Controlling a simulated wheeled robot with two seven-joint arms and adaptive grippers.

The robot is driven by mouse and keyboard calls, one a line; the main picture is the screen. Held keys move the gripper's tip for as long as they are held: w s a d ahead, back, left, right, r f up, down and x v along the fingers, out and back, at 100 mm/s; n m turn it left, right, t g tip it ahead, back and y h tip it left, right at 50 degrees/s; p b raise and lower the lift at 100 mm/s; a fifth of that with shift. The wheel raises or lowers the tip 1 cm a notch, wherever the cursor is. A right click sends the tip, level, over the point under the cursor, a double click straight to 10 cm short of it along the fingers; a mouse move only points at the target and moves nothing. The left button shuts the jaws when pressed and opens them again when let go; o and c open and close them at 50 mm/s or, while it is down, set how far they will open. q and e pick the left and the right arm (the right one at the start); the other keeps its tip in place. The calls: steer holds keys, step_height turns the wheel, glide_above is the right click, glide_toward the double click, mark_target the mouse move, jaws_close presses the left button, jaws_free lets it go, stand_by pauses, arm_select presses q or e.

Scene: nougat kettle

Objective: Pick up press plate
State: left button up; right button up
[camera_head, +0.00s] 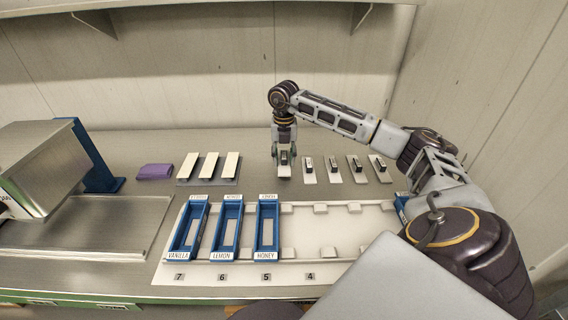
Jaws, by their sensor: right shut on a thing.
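A row of press plates stands at the back of the counter, each a flat white plate with a dark grip block on top. My right gripper (284,158) points down at the left end of the row. It is shut on the grip block of the leftmost press plate (282,178), whose block is mostly hidden by the fingers. I cannot tell whether this plate touches the counter. The other plates (308,177) (333,177) (358,176) (381,175) stand to its right. My left gripper is not in view.
A white tray (345,235) in front holds blue moulds labelled VANILLA (178,256), LEMON (224,254) and HONEY (266,253). Another blue piece is partly behind my right arm. White bars (209,166) lie on a board, beside a purple cloth (155,171). A metal machine (45,165) stands left.

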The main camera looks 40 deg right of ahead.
mark_target(284, 156)
steer(key=shift+r, duration=3.1)
